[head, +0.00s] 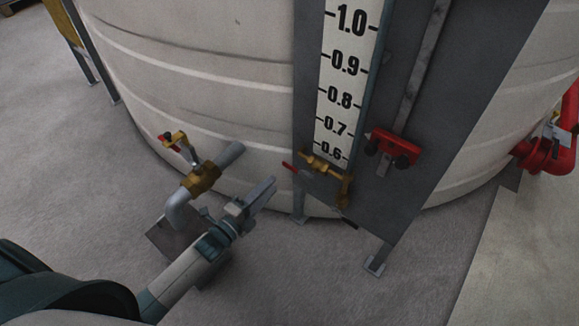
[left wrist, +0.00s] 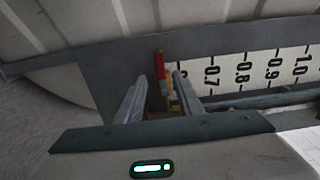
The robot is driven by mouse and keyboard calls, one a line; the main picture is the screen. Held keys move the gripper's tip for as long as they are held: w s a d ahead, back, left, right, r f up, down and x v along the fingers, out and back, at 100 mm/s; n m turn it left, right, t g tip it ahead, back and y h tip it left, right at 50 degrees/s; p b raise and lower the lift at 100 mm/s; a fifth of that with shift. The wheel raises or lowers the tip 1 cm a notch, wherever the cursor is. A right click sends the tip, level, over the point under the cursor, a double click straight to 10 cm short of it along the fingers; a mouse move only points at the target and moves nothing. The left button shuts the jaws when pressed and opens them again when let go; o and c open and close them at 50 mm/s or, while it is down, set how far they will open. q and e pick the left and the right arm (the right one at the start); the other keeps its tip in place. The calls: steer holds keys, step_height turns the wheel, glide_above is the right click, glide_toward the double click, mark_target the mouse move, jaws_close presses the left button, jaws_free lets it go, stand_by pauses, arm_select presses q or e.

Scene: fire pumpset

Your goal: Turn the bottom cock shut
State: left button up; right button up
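The bottom cock (head: 325,170) is a brass fitting at the foot of the level gauge, below the 0.6 mark. Its red lever (head: 289,167) sticks out to the left. My left gripper (head: 263,189) is below and left of the lever, its fingers pointing up and right toward it. In the left wrist view the fingers (left wrist: 160,82) are apart with nothing clasped. The red lever (left wrist: 159,67) shows upright beyond and between the fingertips, and part of the brass body (left wrist: 174,101) shows behind the right finger. Contact with the lever cannot be told. My right gripper is out of view.
The gauge board (head: 345,80) stands on legs before the large pale tank (head: 200,70). A red clamp (head: 393,146) is right of the cock. A brass valve (head: 201,178) on a grey pipe stands left of my gripper. Red piping (head: 545,155) is far right.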

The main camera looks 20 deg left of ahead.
mark_target(289, 168)
arm_select(q)
steer(key=x, duration=1)
steer(key=shift+w+d, duration=0.1)
steer(key=shift+w, duration=0.15)
steer(key=shift+c, duration=0.7)
jaws_close()
